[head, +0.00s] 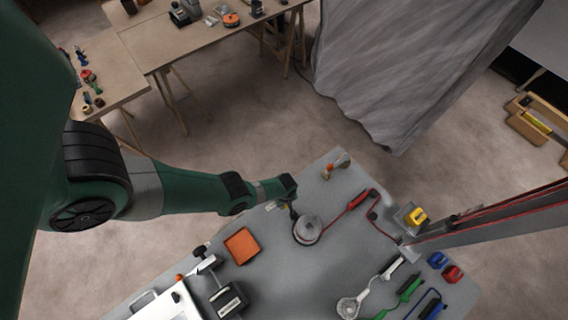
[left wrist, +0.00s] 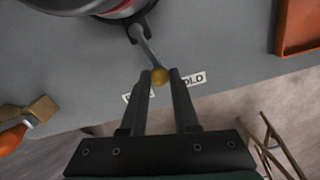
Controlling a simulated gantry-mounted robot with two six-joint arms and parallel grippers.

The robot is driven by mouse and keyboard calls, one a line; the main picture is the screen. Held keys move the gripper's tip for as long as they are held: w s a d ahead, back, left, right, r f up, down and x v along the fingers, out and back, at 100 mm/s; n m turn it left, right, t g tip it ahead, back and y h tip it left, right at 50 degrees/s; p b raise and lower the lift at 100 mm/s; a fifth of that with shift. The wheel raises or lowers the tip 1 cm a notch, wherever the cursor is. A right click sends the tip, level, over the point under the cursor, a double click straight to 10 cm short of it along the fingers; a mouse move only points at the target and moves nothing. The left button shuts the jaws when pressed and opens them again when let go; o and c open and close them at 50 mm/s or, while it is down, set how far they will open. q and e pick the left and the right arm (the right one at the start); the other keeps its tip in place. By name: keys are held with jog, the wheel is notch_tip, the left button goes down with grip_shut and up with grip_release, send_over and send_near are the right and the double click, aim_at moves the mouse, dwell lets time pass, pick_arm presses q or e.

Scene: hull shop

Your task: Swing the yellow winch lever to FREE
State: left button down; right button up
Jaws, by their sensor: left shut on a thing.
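The winch (head: 307,229) is a round drum on the grey bench top; part of it shows at the top of the left wrist view (left wrist: 105,12). Its lever is a thin grey rod ending in a yellow ball knob (left wrist: 160,75). My left gripper (head: 291,205) is shut on the knob, one finger on each side, in the left wrist view (left wrist: 160,78). Two white labels lie by the fingers: the right one (left wrist: 193,80) reads "OLD" with its start hidden, and the left one (left wrist: 132,96) is mostly hidden. My right gripper is not in view.
An orange tray (head: 242,245) lies left of the winch. A red-handled tool (head: 362,200) and a post with a yellow box (head: 415,217) stand to the right. An orange-handled tool (left wrist: 10,138) and a wooden block (left wrist: 42,108) sit near the bench edge.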

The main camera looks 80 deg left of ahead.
pick_arm(q)
jog(key=m, duration=0.1)
jog(key=w+a+m+b, duration=0.1)
jog(key=m, duration=0.1)
jog(key=shift+w+f+m, duration=0.1)
jog(key=shift+w+m, duration=0.2)
jog(key=shift+w+a+m+b, duration=0.1)
jog(key=shift+w+m+b, duration=0.3)
jog(key=shift+m, duration=0.55)
jog(key=shift+w+m+b, duration=0.25)
jog(key=shift+w+m, duration=0.25)
jog(key=shift+m, duration=0.45)
jog(key=c, duration=0.7)
grip_release()
notch_tip(320, 180, up, 12)
jog(key=p, duration=1.1)
jog(key=shift+w+f, duration=0.1)
